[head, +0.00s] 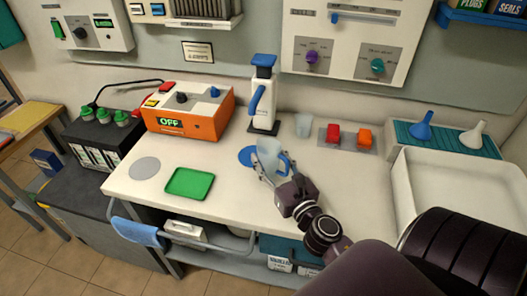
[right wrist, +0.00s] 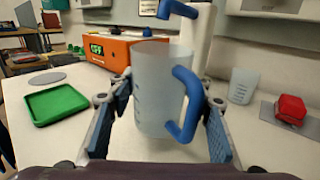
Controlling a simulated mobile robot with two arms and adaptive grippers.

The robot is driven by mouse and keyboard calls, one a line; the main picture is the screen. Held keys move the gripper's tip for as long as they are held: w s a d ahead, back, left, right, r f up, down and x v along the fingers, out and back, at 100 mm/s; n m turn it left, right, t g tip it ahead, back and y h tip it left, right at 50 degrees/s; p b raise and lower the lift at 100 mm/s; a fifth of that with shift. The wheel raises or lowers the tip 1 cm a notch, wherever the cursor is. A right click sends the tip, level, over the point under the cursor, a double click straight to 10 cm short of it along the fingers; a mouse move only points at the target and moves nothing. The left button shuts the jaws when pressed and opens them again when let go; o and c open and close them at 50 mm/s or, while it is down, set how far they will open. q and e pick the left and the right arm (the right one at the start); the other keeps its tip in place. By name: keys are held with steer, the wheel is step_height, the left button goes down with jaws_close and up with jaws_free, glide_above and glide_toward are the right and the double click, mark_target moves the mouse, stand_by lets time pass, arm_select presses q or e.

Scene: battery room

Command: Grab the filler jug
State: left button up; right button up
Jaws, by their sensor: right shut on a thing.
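Whether the jug's base touches the bench is hard to tell. My left gripper is in neither view.
Behind the jug stands a white dispenser with a blue top (head: 264,95). A clear beaker (head: 303,125) and a grey pad with red and orange caps (head: 333,133) are to the right. An orange OFF box (head: 205,115) and green tray (head: 190,184) are left. A white basin (head: 460,190) is far right.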

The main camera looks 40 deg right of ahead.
mark_target(273, 165)
steer(key=shift+s+a+b, duration=0.2)
steer(key=shift+s+b, duration=0.2)
steer(key=shift+s, duration=0.75)
steer(key=shift+s+a+b, duration=0.25)
steer(key=shift+s+b, duration=0.1)
steer(key=shift+s, duration=0.8)
steer(key=shift+s+a+b, duration=0.2)
steer(key=shift+s+b, duration=0.2)
steer(key=shift+s, duration=0.75)
steer(key=shift+a, duration=0.1)
